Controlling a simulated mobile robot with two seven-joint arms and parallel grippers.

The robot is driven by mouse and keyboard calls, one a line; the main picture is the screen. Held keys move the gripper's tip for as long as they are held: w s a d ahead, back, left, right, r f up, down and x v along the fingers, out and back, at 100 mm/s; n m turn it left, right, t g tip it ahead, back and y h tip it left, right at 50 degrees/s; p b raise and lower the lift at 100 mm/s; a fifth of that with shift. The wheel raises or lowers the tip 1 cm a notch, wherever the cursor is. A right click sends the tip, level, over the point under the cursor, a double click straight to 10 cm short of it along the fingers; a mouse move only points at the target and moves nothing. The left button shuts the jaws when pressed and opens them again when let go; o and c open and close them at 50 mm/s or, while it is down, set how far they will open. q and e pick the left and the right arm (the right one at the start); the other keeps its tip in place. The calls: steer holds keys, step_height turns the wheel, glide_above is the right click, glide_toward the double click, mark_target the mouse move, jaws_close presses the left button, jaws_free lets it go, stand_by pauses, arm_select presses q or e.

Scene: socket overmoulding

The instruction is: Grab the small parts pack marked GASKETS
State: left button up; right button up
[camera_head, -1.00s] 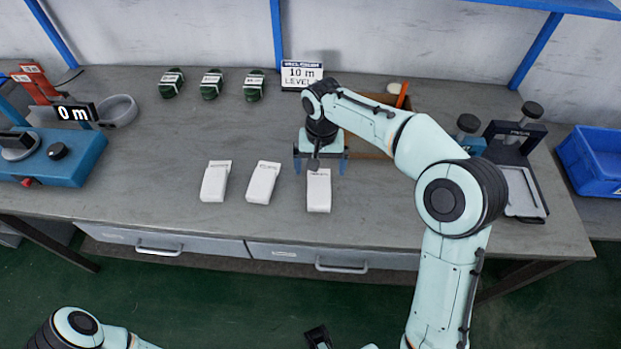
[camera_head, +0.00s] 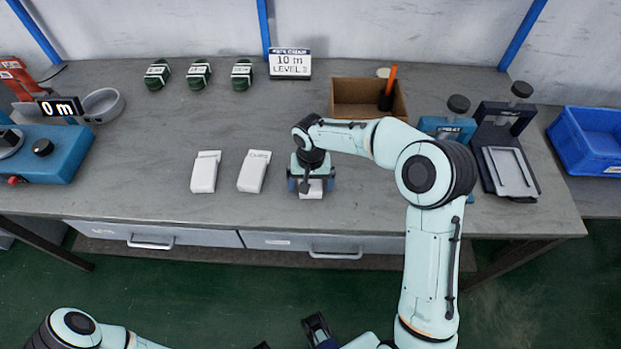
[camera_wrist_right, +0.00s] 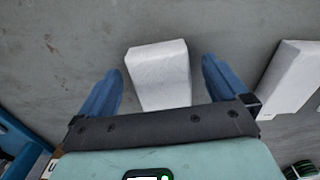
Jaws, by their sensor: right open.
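Three white packs lie in a row on the grey workbench (camera_head: 400,215): a left one (camera_head: 204,174), a middle one (camera_head: 254,173) and a right one (camera_head: 311,190). The left and middle packs have small print near the far end, too small to read. My right gripper (camera_head: 311,185) is open above the right pack, which it mostly hides in the head view. In the right wrist view, this pack (camera_wrist_right: 160,75) lies between the two blue fingers of my gripper (camera_wrist_right: 161,85), with gaps on both sides.
A neighbouring pack (camera_wrist_right: 292,78) lies close outside one finger. Several dark green items stand behind, beside a "10 m" sign (camera_head: 290,64). A brown box (camera_head: 345,112), black stand (camera_head: 510,150) and blue bin (camera_head: 590,140) are right; a blue device (camera_head: 60,155) is left.

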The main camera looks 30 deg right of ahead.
steer(key=c, duration=1.1)
steer(key=shift+r, duration=0.1)
